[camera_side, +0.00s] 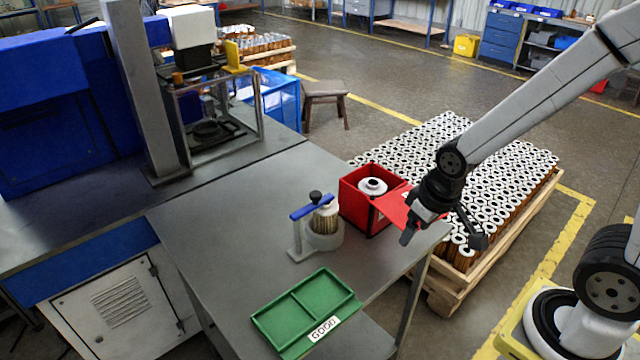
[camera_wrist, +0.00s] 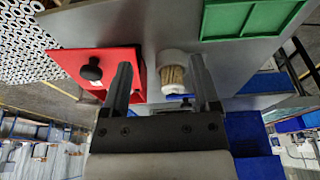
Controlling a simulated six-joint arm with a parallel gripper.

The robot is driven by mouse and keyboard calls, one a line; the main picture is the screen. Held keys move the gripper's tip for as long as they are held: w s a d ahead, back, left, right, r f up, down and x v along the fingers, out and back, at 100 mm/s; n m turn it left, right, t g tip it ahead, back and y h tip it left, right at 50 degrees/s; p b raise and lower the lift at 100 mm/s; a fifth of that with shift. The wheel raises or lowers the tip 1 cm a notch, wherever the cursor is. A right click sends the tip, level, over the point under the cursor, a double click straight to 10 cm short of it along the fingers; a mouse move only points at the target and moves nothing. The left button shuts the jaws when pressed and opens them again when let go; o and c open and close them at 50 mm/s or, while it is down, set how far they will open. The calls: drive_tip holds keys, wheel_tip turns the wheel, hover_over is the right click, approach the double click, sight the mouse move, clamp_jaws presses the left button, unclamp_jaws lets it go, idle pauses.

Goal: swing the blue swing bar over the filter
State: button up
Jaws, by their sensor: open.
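The blue swing bar (camera_side: 312,208) sits on a grey post with a black knob on its top side. In the side view its free end overlaps the top of the tan pleated filter (camera_side: 326,222), which stands upright in a grey round holder (camera_side: 324,240). I cannot tell whether the bar lies right over the filter or beside it. My gripper (camera_side: 443,241) is open and empty, right of the filter and apart from it, by the table's right edge. In the wrist view the filter (camera_wrist: 174,77) shows beyond my fingers (camera_wrist: 161,68), with a little blue below it.
A red box (camera_side: 360,205) with a white-topped filter in it stands between the holder and my gripper. A red panel (camera_side: 393,206) extends from its right side. A green two-part tray (camera_side: 306,310) marked GOOD lies in front. A pallet of filters (camera_side: 510,185) stands beyond the table.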

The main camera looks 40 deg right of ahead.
idle(0.4)
wheel_tip(320, 180, up, 5)
drive_tip(key=n+g, duration=0.2)
drive_tip(key=g, duration=0.1)
hover_over(315, 193)
drive_tip(key=shift+s+f, duration=0.1)
drive_tip(key=shift+f, duration=0.1)
drive_tip(key=shift+f, duration=0.1)
drive_tip(key=shift+f, duration=3.8)
clamp_jaws()
